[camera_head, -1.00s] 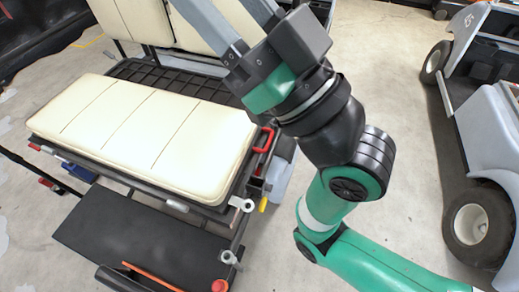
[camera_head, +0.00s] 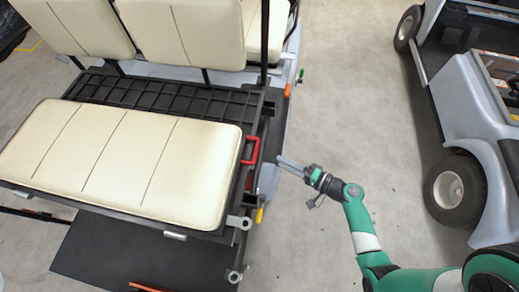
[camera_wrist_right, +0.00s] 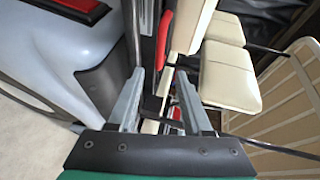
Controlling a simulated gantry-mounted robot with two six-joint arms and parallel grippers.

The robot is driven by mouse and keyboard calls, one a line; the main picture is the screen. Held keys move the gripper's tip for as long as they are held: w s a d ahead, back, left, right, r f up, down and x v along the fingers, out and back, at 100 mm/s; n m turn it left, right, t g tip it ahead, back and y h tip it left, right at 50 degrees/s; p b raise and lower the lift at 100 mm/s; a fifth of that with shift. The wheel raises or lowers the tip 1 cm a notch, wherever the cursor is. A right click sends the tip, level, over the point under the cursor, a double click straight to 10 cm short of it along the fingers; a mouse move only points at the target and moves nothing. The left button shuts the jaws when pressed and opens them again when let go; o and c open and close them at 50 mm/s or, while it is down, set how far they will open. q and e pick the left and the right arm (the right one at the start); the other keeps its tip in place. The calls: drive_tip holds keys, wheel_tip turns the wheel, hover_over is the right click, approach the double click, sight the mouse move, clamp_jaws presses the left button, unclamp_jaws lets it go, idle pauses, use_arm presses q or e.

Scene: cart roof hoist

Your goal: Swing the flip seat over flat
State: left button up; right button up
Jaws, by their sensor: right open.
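The flip seat (camera_head: 120,160) is a long cream cushion on a black frame, lying flat with its cream side up in the head view. A red handle (camera_head: 250,150) is fixed at its right end; red also shows ahead of the fingers in the right wrist view (camera_wrist_right: 165,35). My right gripper (camera_head: 279,161) is to the right of the red handle, apart from it, its fingers pointing left toward the seat end. In the right wrist view its two fingers (camera_wrist_right: 160,78) are spread with nothing gripped between them. My left gripper is not in view.
Cream seat backs (camera_head: 190,35) stand upright behind the black slatted deck (camera_head: 170,97). A black footplate (camera_head: 110,255) lies in front. A grey bracket eye (camera_head: 239,222) and a yellow tab (camera_head: 259,215) project near the seat's right corner. Open floor separates this cart from another cart (camera_head: 465,130).

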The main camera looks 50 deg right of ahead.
sight(260, 157)
drive_tip(key=b+x, duration=0.2)
drive_tip(key=x, duration=0.8)
drive_tip(key=shift+w+a+b, duration=0.15)
drive_tip(key=shift+w+b, duration=0.1)
drive_tip(key=shift+b, duration=0.05)
clamp_jaws()
idle(0.8)
